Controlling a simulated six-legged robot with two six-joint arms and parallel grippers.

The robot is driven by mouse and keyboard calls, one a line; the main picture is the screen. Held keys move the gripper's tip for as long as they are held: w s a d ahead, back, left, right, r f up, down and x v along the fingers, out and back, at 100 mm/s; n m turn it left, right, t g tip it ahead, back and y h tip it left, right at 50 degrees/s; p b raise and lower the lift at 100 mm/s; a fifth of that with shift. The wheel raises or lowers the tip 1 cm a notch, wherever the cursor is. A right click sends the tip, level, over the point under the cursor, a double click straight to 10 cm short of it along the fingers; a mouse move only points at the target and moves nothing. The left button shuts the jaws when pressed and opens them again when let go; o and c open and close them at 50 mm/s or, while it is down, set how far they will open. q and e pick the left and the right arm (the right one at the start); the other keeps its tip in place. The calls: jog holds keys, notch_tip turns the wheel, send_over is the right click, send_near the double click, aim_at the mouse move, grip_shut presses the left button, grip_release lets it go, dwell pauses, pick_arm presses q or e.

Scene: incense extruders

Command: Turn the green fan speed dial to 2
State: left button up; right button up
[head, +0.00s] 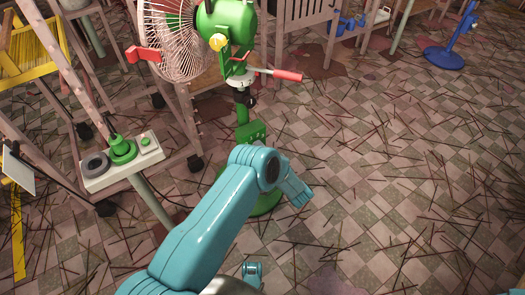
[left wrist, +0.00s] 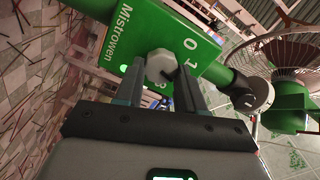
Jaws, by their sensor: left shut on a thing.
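The green fan (head: 228,22) stands on a green pole, with its control box (head: 250,132) low on the pole, partly behind my left arm. In the left wrist view the green box (left wrist: 190,40) reads "Mistrowen" and carries a light grey dial (left wrist: 160,64). The marks 0 and 1 show beside the dial, and another numeral is partly hidden below it. My left gripper (left wrist: 161,76) has its two fingers on either side of the dial, shut on it. I cannot tell which mark the dial points to.
A bench with a green-and-white device (head: 123,150) stands at the left. The fan's wire cage (head: 180,40) and a red handle (head: 287,75) stick out above the box. Sticks litter the tiled floor (head: 420,190). A blue stand (head: 444,57) is far right.

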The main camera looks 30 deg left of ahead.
pick_arm(q)
jog(key=shift+s+d+f+m, duration=0.1)
jog(key=shift+f+m, duration=0.1)
jog(key=shift+m, duration=0.2)
jog(key=o, duration=1)
jog(key=shift+r, duration=0.1)
jog(key=shift+o, duration=0.2)
jog(key=p+v, duration=0.3)
jog(key=v, duration=1.3)
jog(key=shift+p, duration=0.35)
jog(key=shift+d, duration=0.1)
